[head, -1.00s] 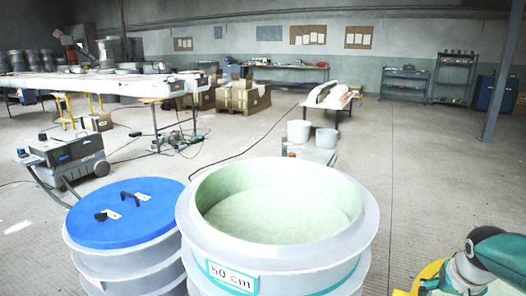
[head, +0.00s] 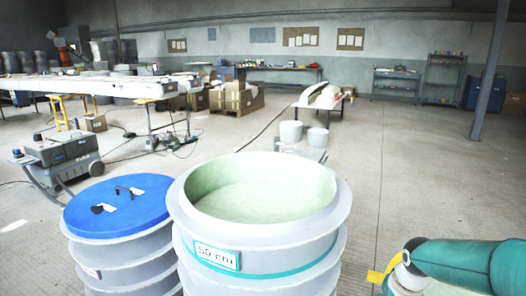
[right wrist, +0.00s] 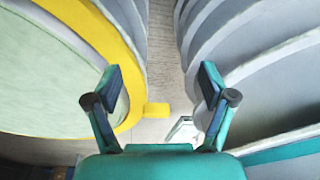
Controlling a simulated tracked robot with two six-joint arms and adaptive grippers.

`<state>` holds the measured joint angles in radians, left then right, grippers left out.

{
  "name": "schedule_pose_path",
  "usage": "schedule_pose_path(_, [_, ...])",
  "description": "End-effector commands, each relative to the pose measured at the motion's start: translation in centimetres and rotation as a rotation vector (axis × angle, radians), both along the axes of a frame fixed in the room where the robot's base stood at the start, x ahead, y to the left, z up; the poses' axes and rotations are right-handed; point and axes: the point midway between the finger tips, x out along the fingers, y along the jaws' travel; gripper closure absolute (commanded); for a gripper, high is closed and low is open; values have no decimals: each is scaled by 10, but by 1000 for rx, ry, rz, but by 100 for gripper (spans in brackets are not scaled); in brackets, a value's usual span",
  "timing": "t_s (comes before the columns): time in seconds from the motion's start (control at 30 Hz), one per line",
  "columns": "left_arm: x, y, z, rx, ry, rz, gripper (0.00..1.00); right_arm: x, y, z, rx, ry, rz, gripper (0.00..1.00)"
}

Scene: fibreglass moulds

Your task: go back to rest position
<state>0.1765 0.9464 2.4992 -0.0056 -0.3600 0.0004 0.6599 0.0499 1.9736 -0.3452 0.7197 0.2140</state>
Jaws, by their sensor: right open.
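My right gripper (right wrist: 160,85) is open in the right wrist view, with nothing between its fingers. It hangs above a gap between a yellow-rimmed round form with a pale green inside (right wrist: 45,75) on the left and grey ribbed mould walls (right wrist: 250,45) on the right. In the head view my right arm comes in at the lower right, and its fingers cannot be made out there. A piece of yellow (head: 376,276) shows beside the arm. My left gripper is in neither view.
An open grey mould with a pale green inside (head: 262,190) and a "50 cm" label stands in front. A blue-lidded drum (head: 118,203) stands at its left. A grey wheeled machine (head: 60,155) is farther left. The floor (head: 430,190) at right is mostly clear.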

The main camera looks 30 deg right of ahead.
Motion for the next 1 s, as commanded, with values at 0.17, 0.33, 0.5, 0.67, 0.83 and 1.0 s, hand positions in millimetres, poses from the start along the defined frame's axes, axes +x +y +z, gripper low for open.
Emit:
schedule_pose_path(0.17, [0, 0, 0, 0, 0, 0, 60, 20, 63, -58, 116, 85, 129, 18])
schedule_pose_path(0.33, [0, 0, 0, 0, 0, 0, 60, 26, 161, -134, 257, 179, 304, 18])
schedule_pose_path(0.5, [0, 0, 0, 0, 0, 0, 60, 1, 260, -198, 374, 251, 453, 18])
schedule_pose_path(0.67, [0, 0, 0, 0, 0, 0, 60, -38, 324, -237, 441, 289, 534, 18])
schedule_pose_path(0.83, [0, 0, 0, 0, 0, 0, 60, -77, 365, -264, 466, 280, 565, 18])
schedule_pose_path(1.0, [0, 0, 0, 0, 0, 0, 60, -70, 366, -271, 412, 158, 533, 18])
